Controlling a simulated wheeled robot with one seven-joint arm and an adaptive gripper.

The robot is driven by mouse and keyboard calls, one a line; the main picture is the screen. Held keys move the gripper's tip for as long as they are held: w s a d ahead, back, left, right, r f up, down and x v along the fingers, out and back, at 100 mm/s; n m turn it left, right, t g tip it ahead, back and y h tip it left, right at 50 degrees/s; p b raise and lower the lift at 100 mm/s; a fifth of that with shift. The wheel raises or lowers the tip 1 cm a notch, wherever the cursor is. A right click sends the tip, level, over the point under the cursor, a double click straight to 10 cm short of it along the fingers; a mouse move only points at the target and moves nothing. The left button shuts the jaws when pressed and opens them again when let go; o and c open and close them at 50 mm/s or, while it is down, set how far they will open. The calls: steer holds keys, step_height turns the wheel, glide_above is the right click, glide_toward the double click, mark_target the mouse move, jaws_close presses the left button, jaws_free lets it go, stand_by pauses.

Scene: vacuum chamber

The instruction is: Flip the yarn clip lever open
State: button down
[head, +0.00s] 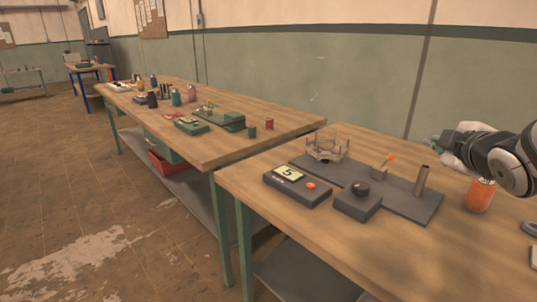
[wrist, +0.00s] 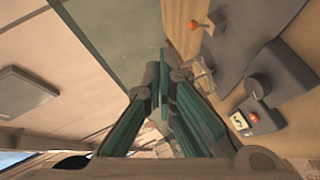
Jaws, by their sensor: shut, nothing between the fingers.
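The clip is most likely the small grey block (head: 380,171) with a thin lever tipped by an orange knob (head: 390,157), standing on the dark plate (head: 408,200). In the head view the lever leans up and to the right. The orange knob also shows at the top of the wrist view (wrist: 193,25). My gripper (head: 436,142) is shut and empty, above the far right part of the bench, to the right of the lever and apart from it. Its green-padded fingers (wrist: 165,85) fill the middle of the wrist view. No yarn can be made out at the clip.
A dark post (head: 422,180) stands right of the clip. A pronged ring (head: 326,150) is to its left. A knob box (head: 358,201) and a display box showing 5 (head: 297,186) sit in front. An orange container (head: 480,196) stands below my arm.

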mark_target(393, 159)
steer(key=shift+w+d+f+n+t+y+b, duration=0.55)
steer(key=shift+f+n+b, duration=0.7)
steer(key=shift+f+b, duration=0.8)
steer(key=shift+w+d+f+n+t+y+b, duration=0.55)
steer(key=shift+f+n+b, duration=0.85)
steer(key=shift+f, duration=1.1)
steer(key=shift+w+d+f+n+t+y+b, duration=0.35)
steer(key=shift+d+f+n+t+y+b, duration=0.5)
steer(key=shift+f+b, duration=1.25)
steer(key=shift+w+a+f+g, duration=0.1)
steer(key=shift+a+f+g, duration=0.05)
steer(key=shift+g, duration=0.1)
steer(key=w, duration=0.4)
steer(key=w+b, duration=0.1)
steer(key=w, duration=0.4)
steer(key=w+f+b, duration=0.1)
steer(key=w, duration=0.3)
steer(key=shift+w+d, duration=0.25)
steer(key=shift+w, duration=0.15)
steer(key=shift+r+n, duration=0.15)
steer(key=shift+n, duration=0.15)
steer(key=shift+w+a+r+p, duration=0.1)
steer(key=shift+r+p, duration=0.05)
steer(key=shift+p, duration=0.15)
